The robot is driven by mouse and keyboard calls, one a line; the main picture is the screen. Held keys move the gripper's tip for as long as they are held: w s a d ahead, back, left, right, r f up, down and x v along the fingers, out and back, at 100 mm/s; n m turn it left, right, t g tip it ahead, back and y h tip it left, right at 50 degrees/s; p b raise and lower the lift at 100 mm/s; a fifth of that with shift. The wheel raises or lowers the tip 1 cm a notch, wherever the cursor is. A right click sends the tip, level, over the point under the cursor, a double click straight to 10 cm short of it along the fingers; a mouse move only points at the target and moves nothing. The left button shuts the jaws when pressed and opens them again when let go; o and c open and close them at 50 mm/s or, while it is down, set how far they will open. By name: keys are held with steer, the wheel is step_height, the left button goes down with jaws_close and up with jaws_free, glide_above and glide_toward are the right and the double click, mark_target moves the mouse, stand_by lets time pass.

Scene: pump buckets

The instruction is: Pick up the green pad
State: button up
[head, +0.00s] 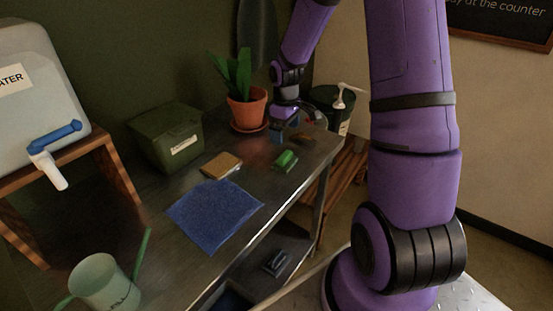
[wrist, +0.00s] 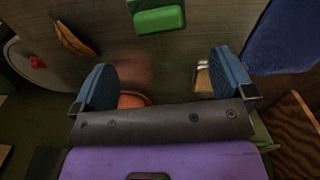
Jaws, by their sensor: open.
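The green pad (head: 286,160) is a small bright green block on the dark tabletop, right of the tan sponge. It also shows at the top middle of the wrist view (wrist: 158,19). My gripper (head: 294,130) is beyond the pad at the far end of the table, near the plant pot. In the wrist view my gripper (wrist: 165,76) has its two blue fingers wide apart with nothing held between them. The pad lies ahead of the fingertips, apart from them.
A blue cloth (head: 214,213) and a tan sponge (head: 222,165) lie left of the pad. A potted plant (head: 246,108), a green box (head: 166,138) and a pale green watering can (head: 104,284) stand on the table. A dark pump bucket (head: 331,99) stands past the far end.

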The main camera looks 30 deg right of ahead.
glide_above(286, 155)
steer(key=f, duration=0.5)
steer(key=shift+a+f, duration=0.15)
steer(key=shift+a, duration=0.15)
steer(key=shift+s+d+f, duration=0.1)
steer(key=shift+d+f, duration=0.05)
steer(key=shift+f, duration=1.2)
steer(key=shift+d+f, duration=0.1)
steer(key=shift+f, duration=1.25)
steer(key=c, duration=0.9)
steer(key=shift+r, duration=0.15)
